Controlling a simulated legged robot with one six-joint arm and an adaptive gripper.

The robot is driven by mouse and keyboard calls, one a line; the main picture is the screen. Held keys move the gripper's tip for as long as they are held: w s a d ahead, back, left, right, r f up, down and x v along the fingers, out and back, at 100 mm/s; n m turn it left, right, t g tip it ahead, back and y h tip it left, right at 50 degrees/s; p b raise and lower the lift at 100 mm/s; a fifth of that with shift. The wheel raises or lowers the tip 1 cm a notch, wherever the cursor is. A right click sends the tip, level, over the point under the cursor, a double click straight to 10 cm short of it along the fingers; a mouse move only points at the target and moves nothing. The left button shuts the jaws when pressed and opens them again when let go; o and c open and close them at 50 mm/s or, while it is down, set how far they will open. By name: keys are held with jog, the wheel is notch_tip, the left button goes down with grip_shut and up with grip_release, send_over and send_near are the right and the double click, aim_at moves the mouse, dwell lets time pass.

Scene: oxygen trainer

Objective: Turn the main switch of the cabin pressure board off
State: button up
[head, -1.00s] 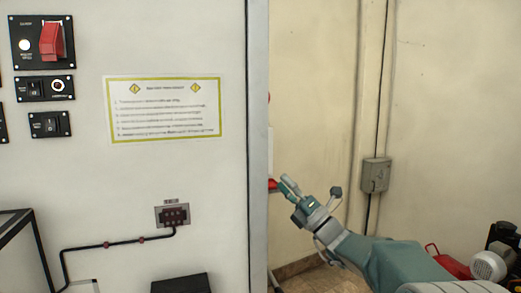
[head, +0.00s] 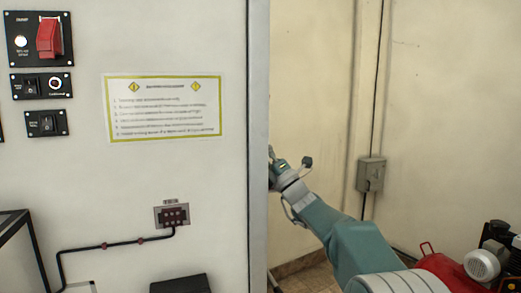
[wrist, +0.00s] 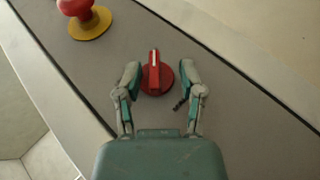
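A red rotary switch (wrist: 155,78) with a raised handle sits on a grey panel (wrist: 120,50) in the wrist view. Its handle points up in that picture. My gripper (wrist: 155,75) is open, with one finger on each side of the red switch. I cannot tell whether the fingers touch it. In the head view my gripper (head: 273,160) is partly hidden behind the edge of the white board, and the switch is hidden there.
A red mushroom button (wrist: 76,7) on a yellow disc is at the upper left of the wrist view. In the head view, the white board (head: 200,60) carries a red rocker switch (head: 49,37) and a notice (head: 165,108). A grey wall box (head: 371,174) is beyond my arm.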

jog(key=shift+d+r, duration=0.1)
jog(key=shift+d, duration=0.3)
jog(key=shift+c, duration=0.3)
grip_shut()
jog(key=shift+a, duration=0.1)
